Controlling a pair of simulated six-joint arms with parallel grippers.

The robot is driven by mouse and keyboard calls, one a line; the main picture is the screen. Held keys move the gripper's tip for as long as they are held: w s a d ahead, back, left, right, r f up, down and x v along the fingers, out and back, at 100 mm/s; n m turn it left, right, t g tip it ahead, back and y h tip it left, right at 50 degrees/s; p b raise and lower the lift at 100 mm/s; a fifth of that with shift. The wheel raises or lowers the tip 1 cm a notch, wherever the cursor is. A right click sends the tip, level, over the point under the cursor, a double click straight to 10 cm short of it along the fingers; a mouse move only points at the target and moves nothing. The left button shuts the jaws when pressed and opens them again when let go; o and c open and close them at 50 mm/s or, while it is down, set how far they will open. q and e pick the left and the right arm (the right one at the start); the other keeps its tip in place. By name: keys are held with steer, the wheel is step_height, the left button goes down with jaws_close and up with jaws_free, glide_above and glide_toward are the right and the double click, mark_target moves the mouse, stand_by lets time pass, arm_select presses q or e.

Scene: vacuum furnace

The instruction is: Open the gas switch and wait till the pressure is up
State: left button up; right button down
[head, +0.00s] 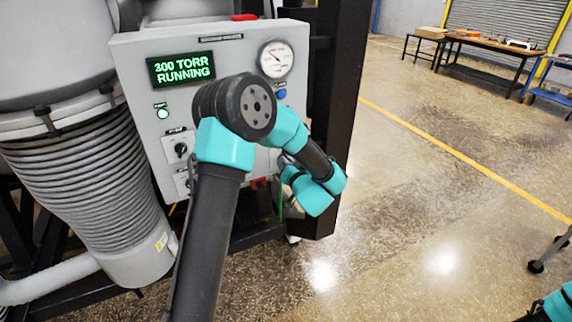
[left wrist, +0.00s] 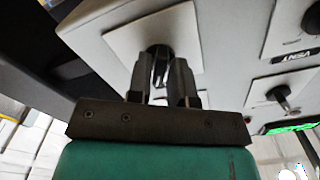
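The grey control panel (head: 133,75) has a green display (head: 181,69) reading "300 TORR RUNNING" and a round pressure gauge (head: 275,59). In the left wrist view, a black switch knob (left wrist: 158,50) on a pale plate sits between the fingers of my left gripper (left wrist: 163,75). The fingers are close together on both sides of the knob; its label is hidden. A knob with a "VENT" label beside it (left wrist: 282,97) is to the right. In the head view, my left arm covers the panel's lower right part and the gripper is hidden. My right gripper is out of view.
The panel's left side shows a lit green button (head: 163,114) and a black knob (head: 181,150). A ribbed grey bellows (head: 90,180) stands at the left, and a black frame post (head: 335,90) at the right. The floor (head: 430,220) at the right is mostly clear.

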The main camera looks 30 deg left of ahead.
arm_select(q)
steer(key=shift+o, duration=1.4)
steer(key=v, duration=1.7)
steer(key=shift+d, duration=0.2)
steer(key=shift+s, duration=0.15)
